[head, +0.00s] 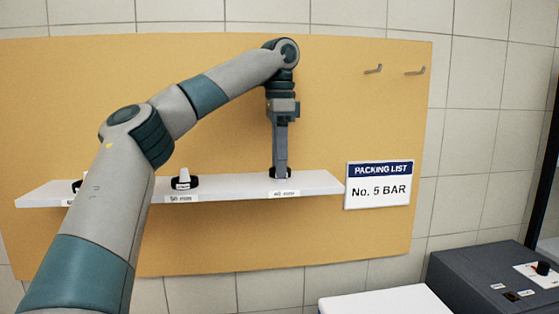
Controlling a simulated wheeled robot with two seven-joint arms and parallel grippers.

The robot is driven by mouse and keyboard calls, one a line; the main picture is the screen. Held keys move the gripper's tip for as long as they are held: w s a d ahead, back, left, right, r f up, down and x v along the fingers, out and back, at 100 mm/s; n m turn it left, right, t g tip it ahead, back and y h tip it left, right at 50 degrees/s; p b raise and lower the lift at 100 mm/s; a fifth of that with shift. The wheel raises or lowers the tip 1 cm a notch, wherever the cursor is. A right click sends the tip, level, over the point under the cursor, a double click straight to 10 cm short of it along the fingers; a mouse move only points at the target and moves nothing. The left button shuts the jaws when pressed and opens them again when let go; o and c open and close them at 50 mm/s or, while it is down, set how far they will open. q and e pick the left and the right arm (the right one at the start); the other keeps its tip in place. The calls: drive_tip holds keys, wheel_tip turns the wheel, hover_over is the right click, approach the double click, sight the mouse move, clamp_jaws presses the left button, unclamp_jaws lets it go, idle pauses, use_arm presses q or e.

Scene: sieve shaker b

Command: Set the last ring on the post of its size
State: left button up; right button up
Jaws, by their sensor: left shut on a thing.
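A white shelf (230,190) on a tan board carries posts with size labels. At its right end, above the "40 mm" label (284,194), my left gripper (280,169) points straight down and is shut on a dark ring (288,173) at shelf height. The gripper hides most of this ring and any post there. In the middle, a black ring (184,184) sits around a white post (184,174) above the "50 mm" label (181,199). At the left end, another dark ring (77,185) shows partly, mostly hidden by my left arm. My right gripper is not in view.
A "PACKING LIST No. 5 BAR" sign (379,185) hangs just right of the shelf. Two hooks (373,69) are at the board's upper right. A dark grey machine (480,280) and a white surface (385,301) are at lower right.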

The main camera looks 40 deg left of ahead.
use_arm(q)
drive_tip(key=shift+f+b, duration=0.3)
drive_tip(key=shift+f, duration=0.4)
drive_tip(key=o, duration=1.1)
drive_tip(key=shift+r, duration=0.15)
drive_tip(key=shift+r+p, duration=0.7)
drive_tip(key=shift+r, duration=5.25)
drive_tip(key=shift+f, duration=0.15)
